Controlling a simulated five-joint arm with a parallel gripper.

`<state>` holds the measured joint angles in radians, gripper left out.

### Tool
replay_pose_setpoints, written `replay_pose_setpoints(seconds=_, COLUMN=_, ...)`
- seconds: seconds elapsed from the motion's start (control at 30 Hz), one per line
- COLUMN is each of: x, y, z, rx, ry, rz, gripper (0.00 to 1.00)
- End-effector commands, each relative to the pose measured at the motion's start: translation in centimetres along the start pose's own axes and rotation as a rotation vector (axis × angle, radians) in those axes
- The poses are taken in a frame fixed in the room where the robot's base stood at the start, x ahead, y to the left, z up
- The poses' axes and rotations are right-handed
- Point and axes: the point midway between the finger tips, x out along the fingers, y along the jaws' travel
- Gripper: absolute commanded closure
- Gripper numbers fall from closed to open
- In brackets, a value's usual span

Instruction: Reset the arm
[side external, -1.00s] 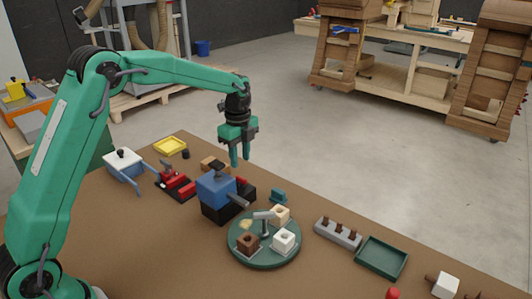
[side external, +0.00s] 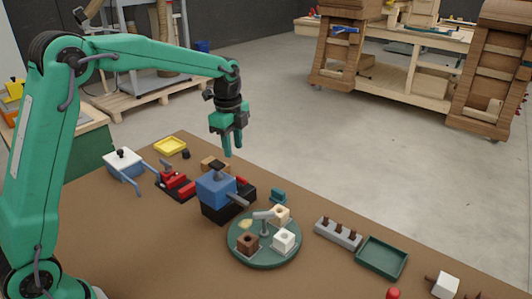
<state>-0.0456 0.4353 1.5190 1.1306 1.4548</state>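My gripper (side external: 232,150) is green with a dark wrist and points down in the side external view. It hangs in the air above the back of the brown table (side external: 120,235), behind and above the blue and black block-shaped fixture (side external: 214,190). A narrow gap shows between its two fingers, and I see nothing held there. It appears clear of everything on the table.
A round green plate (side external: 262,260) holds brown, white and cream blocks. A grey pegged rack (side external: 338,236) and a green tray (side external: 382,258) lie right of it. A white box (side external: 123,162), a red device (side external: 174,182) and a yellow tray (side external: 170,146) stand at the left.

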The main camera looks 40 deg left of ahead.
Motion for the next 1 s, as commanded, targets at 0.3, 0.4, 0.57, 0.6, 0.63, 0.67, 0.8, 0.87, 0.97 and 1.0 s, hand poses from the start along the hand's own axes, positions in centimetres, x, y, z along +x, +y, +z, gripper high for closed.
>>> replay_pose_setpoints(seconds=0.3, x=-5.3, y=5.3, z=0.1, rx=-0.282, ry=0.025, rz=-0.089, gripper=0.67)
replay_pose_setpoints(seconds=0.4, x=-6.5, y=7.1, z=0.2, rx=-0.373, ry=0.038, rz=-0.115, gripper=0.67)
replay_pose_setpoints(seconds=0.57, x=-8.1, y=10.1, z=0.5, rx=-0.518, ry=0.065, rz=-0.153, gripper=0.67)
replay_pose_setpoints(seconds=0.6, x=-8.4, y=10.9, z=0.5, rx=-0.554, ry=0.073, rz=-0.163, gripper=0.67)
replay_pose_setpoints(seconds=0.63, x=-8.7, y=11.4, z=0.6, rx=-0.581, ry=0.079, rz=-0.171, gripper=0.67)
replay_pose_setpoints(seconds=0.67, x=-8.8, y=12.0, z=0.6, rx=-0.609, ry=0.085, rz=-0.177, gripper=0.67)
replay_pose_setpoints(seconds=0.8, x=-9.7, y=14.8, z=0.8, rx=-0.735, ry=0.117, rz=-0.207, gripper=0.67)
replay_pose_setpoints(seconds=0.87, x=-9.8, y=15.9, z=0.9, rx=-0.789, ry=0.133, rz=-0.219, gripper=0.67)
replay_pose_setpoints(seconds=0.97, x=-10.1, y=17.9, z=1.1, rx=-0.878, ry=0.16, rz=-0.238, gripper=0.67)
replay_pose_setpoints(seconds=1.0, x=-10.1, y=18.6, z=1.2, rx=-0.914, ry=0.172, rz=-0.245, gripper=0.67)
